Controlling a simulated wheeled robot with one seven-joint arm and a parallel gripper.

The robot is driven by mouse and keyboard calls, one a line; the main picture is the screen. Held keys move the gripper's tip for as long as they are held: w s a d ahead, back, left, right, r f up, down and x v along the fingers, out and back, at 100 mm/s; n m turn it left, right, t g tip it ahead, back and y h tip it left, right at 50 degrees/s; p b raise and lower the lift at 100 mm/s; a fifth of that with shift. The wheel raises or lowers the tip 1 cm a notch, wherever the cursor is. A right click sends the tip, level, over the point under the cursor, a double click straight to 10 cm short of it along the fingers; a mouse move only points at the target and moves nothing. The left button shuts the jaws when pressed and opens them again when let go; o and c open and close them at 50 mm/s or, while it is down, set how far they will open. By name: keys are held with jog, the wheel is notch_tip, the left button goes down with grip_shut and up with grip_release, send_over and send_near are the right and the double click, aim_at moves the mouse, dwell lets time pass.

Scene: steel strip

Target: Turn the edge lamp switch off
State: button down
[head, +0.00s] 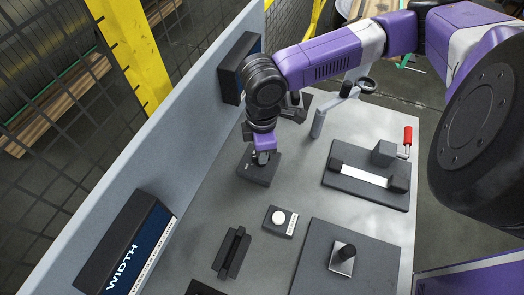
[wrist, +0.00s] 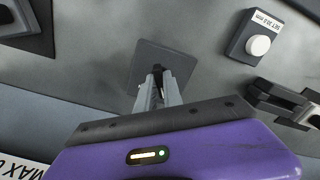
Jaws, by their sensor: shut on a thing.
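The dark square switch base (head: 257,174) sits on the grey bench under my gripper (head: 259,156). I take it for the edge lamp switch; no label on it is readable. In the wrist view the same base (wrist: 180,54) lies flat, with a small dark lever (wrist: 157,69) standing at its middle. My gripper (wrist: 158,86) points down at it, its two fingers close together and shut on the lever. The fingers hide most of the lever, so its on or off position cannot be told. No lamp is clearly visible.
A white round button (head: 279,217) on a small dark box is nearby. A dark slotted block (head: 232,252), a clamp with a red handle (head: 407,136) and a plate with a knob (head: 343,260) stand on the bench. A wall with a WIDTH display (head: 128,247) runs along the left.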

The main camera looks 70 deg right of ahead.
jog(key=shift+n, duration=0.8)
jog(key=c, duration=1.5)
grip_release()
notch_tip(320, 180, up, 8)
jog(key=shift+f+b, duration=0.1)
jog(key=shift+b, duration=0.2)
